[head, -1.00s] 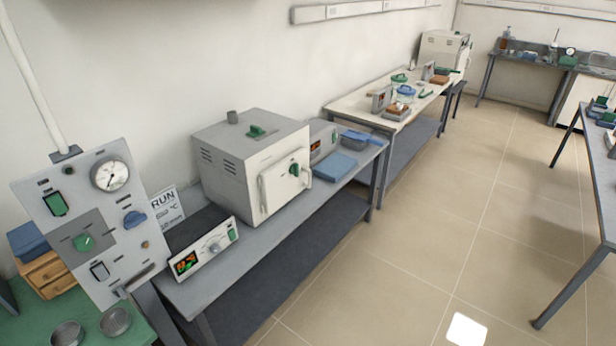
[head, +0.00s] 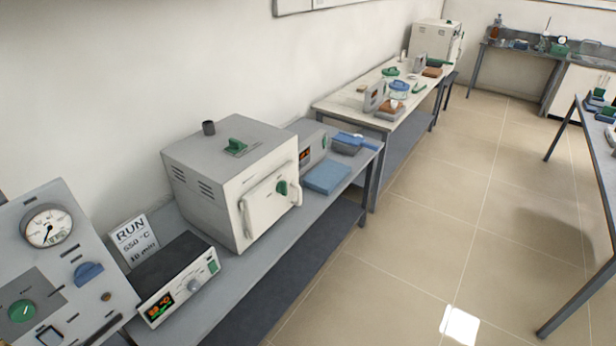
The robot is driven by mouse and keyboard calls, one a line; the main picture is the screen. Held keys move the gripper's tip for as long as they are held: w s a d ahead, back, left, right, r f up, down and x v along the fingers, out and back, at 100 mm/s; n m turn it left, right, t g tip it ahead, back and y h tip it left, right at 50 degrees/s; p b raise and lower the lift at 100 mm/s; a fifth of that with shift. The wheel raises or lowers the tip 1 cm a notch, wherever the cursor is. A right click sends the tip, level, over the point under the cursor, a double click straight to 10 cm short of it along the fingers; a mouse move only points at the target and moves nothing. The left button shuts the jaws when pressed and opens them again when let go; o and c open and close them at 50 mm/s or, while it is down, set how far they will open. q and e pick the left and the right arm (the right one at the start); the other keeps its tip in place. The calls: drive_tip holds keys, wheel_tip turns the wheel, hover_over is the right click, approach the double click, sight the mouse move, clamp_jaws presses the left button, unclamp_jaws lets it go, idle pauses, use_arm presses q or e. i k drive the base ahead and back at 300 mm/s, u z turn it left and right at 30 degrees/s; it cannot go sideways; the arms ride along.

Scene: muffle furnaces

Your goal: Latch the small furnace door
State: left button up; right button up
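A small light-grey furnace (head: 205,195) stands on the grey bench against the left wall. Its white door (head: 266,214) faces right, towards the aisle, and lies against or very near the front; I cannot tell whether it is fully closed. A green knob (head: 282,188) sits on the door's upper right part. A pale upright bar (head: 244,219) shows at the door's left edge. Neither of my grippers is in view.
A controller box (head: 177,281) with a lit display and a RUN sign (head: 133,243) stand left of the furnace. A grey gauge panel (head: 60,265) is at lower left. The tiled floor (head: 400,260) along the bench is clear.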

sight(282, 187)
drive_tip(key=u, duration=0.4)
drive_tip(key=i, duration=0.85)
drive_tip(key=u, duration=0.65)
